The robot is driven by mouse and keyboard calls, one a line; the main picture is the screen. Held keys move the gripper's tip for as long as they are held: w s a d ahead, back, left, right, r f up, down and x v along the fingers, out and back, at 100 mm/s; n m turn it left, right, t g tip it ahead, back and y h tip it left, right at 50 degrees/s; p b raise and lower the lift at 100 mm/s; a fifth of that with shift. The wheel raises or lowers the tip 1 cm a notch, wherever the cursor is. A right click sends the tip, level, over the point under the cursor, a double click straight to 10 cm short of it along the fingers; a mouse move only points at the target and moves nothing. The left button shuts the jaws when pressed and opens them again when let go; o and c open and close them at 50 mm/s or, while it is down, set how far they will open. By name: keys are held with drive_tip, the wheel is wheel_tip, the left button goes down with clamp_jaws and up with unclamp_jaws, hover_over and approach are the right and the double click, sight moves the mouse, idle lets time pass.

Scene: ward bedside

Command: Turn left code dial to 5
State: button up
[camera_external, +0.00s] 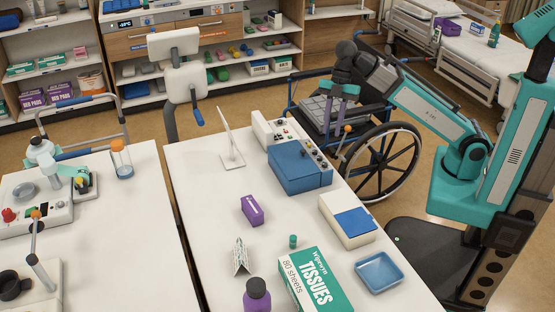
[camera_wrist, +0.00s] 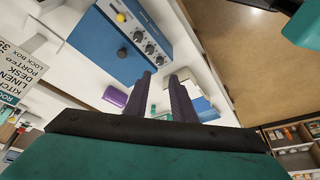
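The lock box with code dials stands at the far right edge of the white table. Its blue part (camera_external: 300,168) shows in the external view, beside a panel of small knobs. In the wrist view the blue box (camera_wrist: 97,45) has a grey panel with several dark round dials (camera_wrist: 149,48) in a row. The dial markings are too small to read, and I cannot tell the left dial's setting. My gripper (camera_external: 338,128) is above the panel side of the box. Its two purple fingers, also in the wrist view (camera_wrist: 162,76), are apart, with nothing between them.
A purple box (camera_external: 252,210), a tissue box (camera_external: 315,282), a white box with a blue top (camera_external: 347,220) and a blue tray (camera_external: 379,272) are on the table. A wheelchair (camera_external: 380,160) stands beyond its right edge.

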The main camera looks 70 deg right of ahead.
sight(325, 163)
drive_tip(key=shift+x, duration=5.3)
clamp_jaws()
